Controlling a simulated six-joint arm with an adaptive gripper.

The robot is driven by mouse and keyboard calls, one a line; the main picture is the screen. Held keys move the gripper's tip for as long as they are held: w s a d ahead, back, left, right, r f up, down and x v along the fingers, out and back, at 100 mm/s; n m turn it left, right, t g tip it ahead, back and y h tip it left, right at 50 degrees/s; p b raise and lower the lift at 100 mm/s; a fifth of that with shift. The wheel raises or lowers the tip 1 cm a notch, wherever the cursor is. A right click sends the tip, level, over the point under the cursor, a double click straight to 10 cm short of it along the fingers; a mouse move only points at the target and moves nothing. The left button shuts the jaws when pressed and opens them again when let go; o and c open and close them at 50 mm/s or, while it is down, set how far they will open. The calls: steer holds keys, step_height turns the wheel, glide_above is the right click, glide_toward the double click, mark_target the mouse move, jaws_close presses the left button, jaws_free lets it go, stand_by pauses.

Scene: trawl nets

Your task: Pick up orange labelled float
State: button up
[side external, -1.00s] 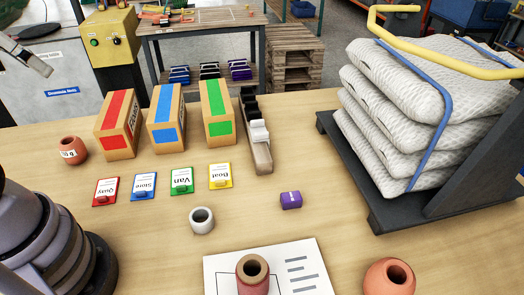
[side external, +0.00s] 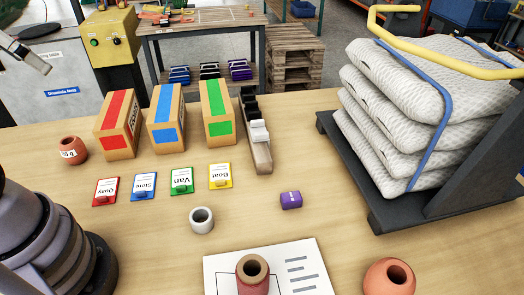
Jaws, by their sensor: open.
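An orange float (side external: 74,150) with a white label bearing dark marks stands on the wooden table at the left, beside the red-striped box. Another orange float (side external: 388,277) is at the bottom right, cut by the frame edge, with no label visible. A reddish-brown hollow piece (side external: 252,274) stands on the white sheet at the bottom. Part of my gripper (side external: 32,58) shows at the top left edge, above and left of the labelled float and apart from it. Most of it is out of frame, and nothing shows in it.
Boxes with red (side external: 118,124), blue (side external: 166,118) and green (side external: 217,112) stripes stand behind several coloured cards. A white ring (side external: 201,220) and a purple block (side external: 291,201) lie mid-table. A dark trolley (side external: 375,215) with stacked sacks (side external: 405,120) stands at right.

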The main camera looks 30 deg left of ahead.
steer(key=a+f+g+y, duration=0.3)
steer(key=a+f+g, duration=0.1)
steer(key=a, duration=0.2)
steer(key=m+g+y, duration=0.7)
steer(key=m+y, duration=0.6)
steer(key=y, duration=0.2)
glide_above(78, 154)
steer(key=a, duration=0.2)
step_height(78, 154, down, 15)
steer(key=f+m+t, duration=0.2)
steer(key=f, duration=0.4)
steer(key=f+m+t, duration=0.2)
steer(key=f, duration=0.5)
steer(key=a+f+m+t, duration=0.1)
steer(key=f+t, duration=0.1)
steer(key=f, duration=0.5)
steer(key=shift+m+t, duration=0.3)
steer(key=shift+m, duration=0.1)
steer(key=shift+w+a+r, duration=0.1)
steer(key=shift+a+r, duration=0.1)
steer(key=shift+a, duration=1.25)
steer(key=c, duration=1.1)
